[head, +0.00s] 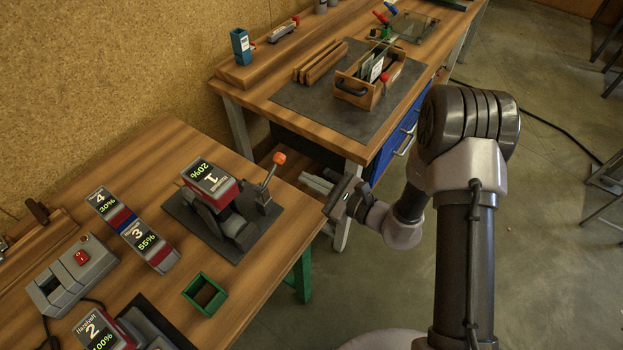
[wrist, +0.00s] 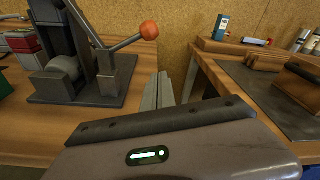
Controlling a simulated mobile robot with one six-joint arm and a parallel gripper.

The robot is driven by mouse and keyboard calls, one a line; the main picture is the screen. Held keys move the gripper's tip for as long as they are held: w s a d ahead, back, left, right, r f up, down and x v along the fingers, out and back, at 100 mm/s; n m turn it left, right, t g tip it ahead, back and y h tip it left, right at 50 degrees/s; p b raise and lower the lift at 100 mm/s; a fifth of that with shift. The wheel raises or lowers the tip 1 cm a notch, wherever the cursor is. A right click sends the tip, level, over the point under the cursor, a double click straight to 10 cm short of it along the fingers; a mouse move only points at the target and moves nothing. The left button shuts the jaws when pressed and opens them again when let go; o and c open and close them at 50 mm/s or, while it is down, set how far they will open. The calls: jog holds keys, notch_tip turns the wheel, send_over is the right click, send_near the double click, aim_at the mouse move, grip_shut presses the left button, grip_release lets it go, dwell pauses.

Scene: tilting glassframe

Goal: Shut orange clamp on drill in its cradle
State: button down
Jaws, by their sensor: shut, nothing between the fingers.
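The drill (head: 220,200) sits in its dark cradle on a black base plate (head: 186,217), with a battery marked 1 and 20% (head: 209,178) on top. The clamp (head: 264,200) stands at the right of the cradle, its lever raised and tilted, ending in an orange knob (head: 279,158). In the wrist view the orange knob (wrist: 149,30) and lever are at the upper left, above the cradle base (wrist: 75,97). My gripper (head: 318,182) is shut and empty, to the right of the clamp and apart from it; its fingers also show in the wrist view (wrist: 158,90).
Batteries 3 and 4 (head: 133,232), a grey charger (head: 72,270), a green open box (head: 205,294) and battery 2 (head: 100,333) are left and front. A second bench with a wooden tote (head: 378,88) stands behind, across a gap. The floor at right is mostly open.

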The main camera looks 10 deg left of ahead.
jog(key=b+x, duration=0.1)
jog(key=x, duration=0.5)
jog(key=r, duration=0.2)
jog(key=s+r, duration=0.1)
jog(key=shift+s+r, duration=0.15)
jog(key=shift+r, duration=0.25)
